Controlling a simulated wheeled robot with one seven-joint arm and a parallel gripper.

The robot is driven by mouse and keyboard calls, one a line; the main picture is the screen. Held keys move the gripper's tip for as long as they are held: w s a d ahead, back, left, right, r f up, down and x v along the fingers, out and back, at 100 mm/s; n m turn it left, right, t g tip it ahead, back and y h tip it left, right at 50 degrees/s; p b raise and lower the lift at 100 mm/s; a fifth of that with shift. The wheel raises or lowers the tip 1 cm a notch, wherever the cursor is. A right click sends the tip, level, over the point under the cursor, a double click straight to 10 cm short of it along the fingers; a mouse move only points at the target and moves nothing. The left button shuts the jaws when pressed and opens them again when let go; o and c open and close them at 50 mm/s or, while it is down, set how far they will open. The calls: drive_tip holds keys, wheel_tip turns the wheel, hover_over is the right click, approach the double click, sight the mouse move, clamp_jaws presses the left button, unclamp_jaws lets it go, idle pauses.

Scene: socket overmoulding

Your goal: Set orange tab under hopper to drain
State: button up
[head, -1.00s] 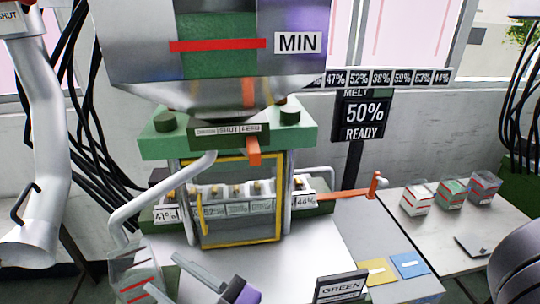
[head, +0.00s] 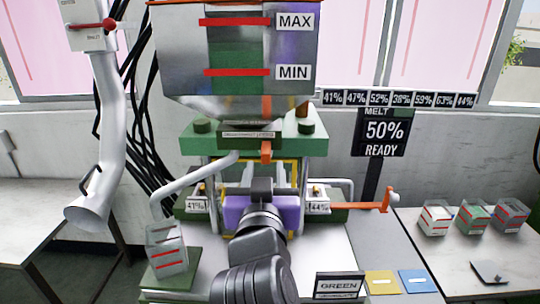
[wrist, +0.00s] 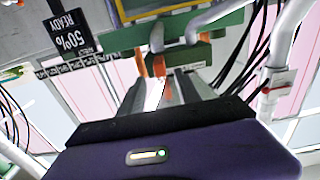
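The orange tab (head: 266,152) sticks out under the hopper (head: 235,75), below the right end of a small label strip (head: 249,134). That strip's words are too small to read now; a second ago its right end read FEED. My gripper (wrist: 160,82) is in front of the press, just below the tab in the head view, which shows its purple body (head: 262,212) from behind and hides its fingers. In the wrist view, which is upside down, the two grey fingers are apart, with orange parts near and between their tips. I cannot tell whether they touch the tab.
A bent metal tube (head: 195,178) and post stand left of my gripper. An orange lever (head: 388,200) is at right. A clear container (head: 166,250) stands on a green pad at left, and a GREEN sign (head: 340,285) at front. The melt display (head: 385,131) reads 50% READY.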

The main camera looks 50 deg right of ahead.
sight(265, 159)
drive_tip(key=p+x, duration=0.2)
drive_tip(key=x, duration=0.5)
drive_tip(key=shift+w+d, duration=0.2)
drive_tip(key=shift+d, duration=0.1)
clamp_jaws()
idle(1.2)
